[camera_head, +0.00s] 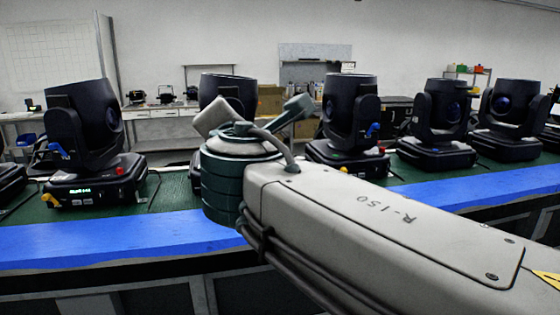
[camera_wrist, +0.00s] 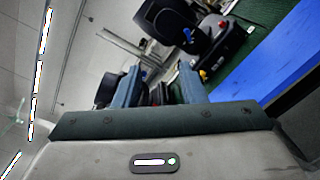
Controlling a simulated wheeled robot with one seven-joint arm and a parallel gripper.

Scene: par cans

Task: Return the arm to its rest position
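My arm reaches in from the lower right in the head view, with its dark green wrist joint (camera_head: 235,180) above the blue front edge of the bench. My gripper (camera_wrist: 161,80) shows in the wrist view as two blue-grey fingers standing apart. Nothing is held between them; dark shapes of the background show through the gap. In the head view the fingers are mostly hidden or hard to make out behind the wrist.
A green bench with a blue front edge (camera_head: 110,239) carries several black moving-head lamps, including one at left (camera_head: 92,120), one right of my wrist (camera_head: 350,110) and one farther right (camera_head: 445,108). My wrist partly hides another lamp (camera_head: 228,88). Worktables (camera_head: 160,125) stand behind.

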